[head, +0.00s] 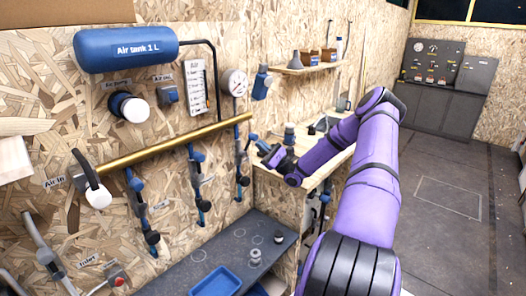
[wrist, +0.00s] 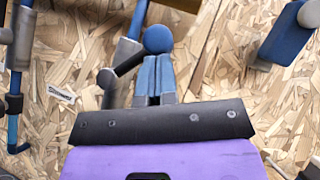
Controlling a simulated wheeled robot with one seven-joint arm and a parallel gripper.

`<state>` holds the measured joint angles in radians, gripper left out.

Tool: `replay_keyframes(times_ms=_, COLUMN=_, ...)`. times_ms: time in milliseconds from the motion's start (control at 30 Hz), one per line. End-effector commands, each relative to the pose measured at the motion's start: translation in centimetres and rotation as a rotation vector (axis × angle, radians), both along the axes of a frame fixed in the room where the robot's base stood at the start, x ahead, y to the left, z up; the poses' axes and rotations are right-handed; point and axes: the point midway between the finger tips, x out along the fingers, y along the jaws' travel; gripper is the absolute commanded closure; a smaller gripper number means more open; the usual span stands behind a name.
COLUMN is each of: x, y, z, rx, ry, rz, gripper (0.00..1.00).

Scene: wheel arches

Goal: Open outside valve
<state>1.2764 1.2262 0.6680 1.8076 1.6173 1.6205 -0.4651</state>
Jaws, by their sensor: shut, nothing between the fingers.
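Several blue-and-black valves hang on pipes below a brass manifold pipe (head: 175,145) on the chipboard wall. My gripper (head: 266,150) is beside the rightmost valve (head: 242,165), just to its right. In the wrist view, my blue-grey fingers (wrist: 154,75) are together and empty. Their tips are by a round blue knob (wrist: 158,38), with a dark lever (wrist: 128,63) to its left. I cannot tell whether they touch it. A small label (wrist: 61,93) is left of the pipe; its text is too blurred to read surely.
A wooden workbench (head: 300,180) with items on it lies behind and beside my gripper. A dark lower bench (head: 195,270) holds a blue tray (head: 216,282). A shelf (head: 305,68) and a gauge (head: 234,82) are above. Floor at right is clear.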

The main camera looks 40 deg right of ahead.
Motion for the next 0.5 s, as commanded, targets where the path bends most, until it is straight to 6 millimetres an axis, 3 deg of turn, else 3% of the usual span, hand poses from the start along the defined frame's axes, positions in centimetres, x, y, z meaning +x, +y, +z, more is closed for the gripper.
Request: replay_keyframes(times_ms=500, x=-0.1, y=1.8, z=2.7, rx=-0.457, ry=-0.037, rz=0.001, gripper=1.00)
